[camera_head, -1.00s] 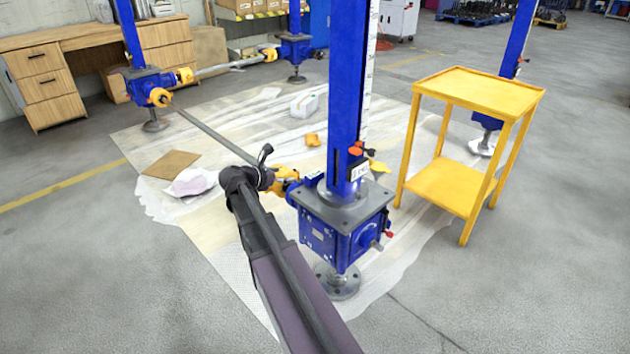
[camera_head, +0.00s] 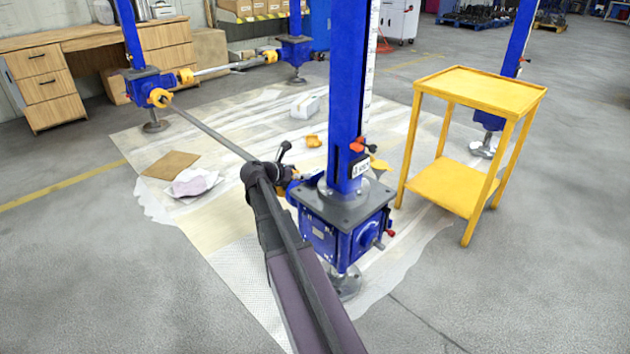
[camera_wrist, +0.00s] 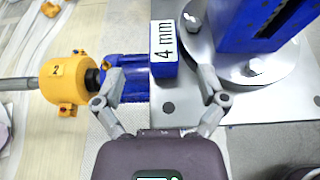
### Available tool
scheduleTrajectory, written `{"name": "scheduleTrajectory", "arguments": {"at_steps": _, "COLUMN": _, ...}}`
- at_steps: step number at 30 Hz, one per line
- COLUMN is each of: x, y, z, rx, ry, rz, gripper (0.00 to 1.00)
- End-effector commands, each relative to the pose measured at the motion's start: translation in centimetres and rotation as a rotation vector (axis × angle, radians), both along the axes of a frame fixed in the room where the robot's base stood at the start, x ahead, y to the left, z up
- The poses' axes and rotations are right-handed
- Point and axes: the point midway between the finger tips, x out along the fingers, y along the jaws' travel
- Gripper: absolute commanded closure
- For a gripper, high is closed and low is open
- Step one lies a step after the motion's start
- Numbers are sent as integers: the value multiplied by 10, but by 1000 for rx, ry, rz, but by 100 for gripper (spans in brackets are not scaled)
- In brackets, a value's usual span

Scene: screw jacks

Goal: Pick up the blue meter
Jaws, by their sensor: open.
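The blue meter (camera_wrist: 163,62) is a small blue block with a white "4 mm" label. In the wrist view it sits at the edge of the grey top plate (camera_wrist: 190,108) of the nearest screw jack. My gripper (camera_wrist: 161,80) is open, with one finger to the left of the meter and one to the right. Gaps show between the fingers and the meter, and nothing is held. In the head view my arm reaches the left side of this jack's blue column (camera_head: 347,100), and my wrist largely hides the meter.
A yellow coupling (camera_wrist: 70,82) marked "2" joins a grey shaft left of the jack. A yellow two-tier cart (camera_head: 480,90) stands to the right.

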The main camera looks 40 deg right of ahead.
Motion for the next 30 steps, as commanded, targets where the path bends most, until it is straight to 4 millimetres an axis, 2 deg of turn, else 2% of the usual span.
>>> {"name": "scheduleTrajectory", "arguments": {"at_steps": 5, "x": 1, "y": -13, "z": -6, "rx": 0, "ry": 1, "rz": -2, "gripper": 9}}
{"name": "scheduleTrajectory", "arguments": {"at_steps": 20, "x": 0, "y": -18, "z": -9, "rx": 0, "ry": 1, "rz": -2, "gripper": 9}}
{"name": "scheduleTrajectory", "arguments": {"at_steps": 30, "x": 0, "y": -50, "z": -26, "rx": -1, "ry": 0, "rz": -2, "gripper": 9}}
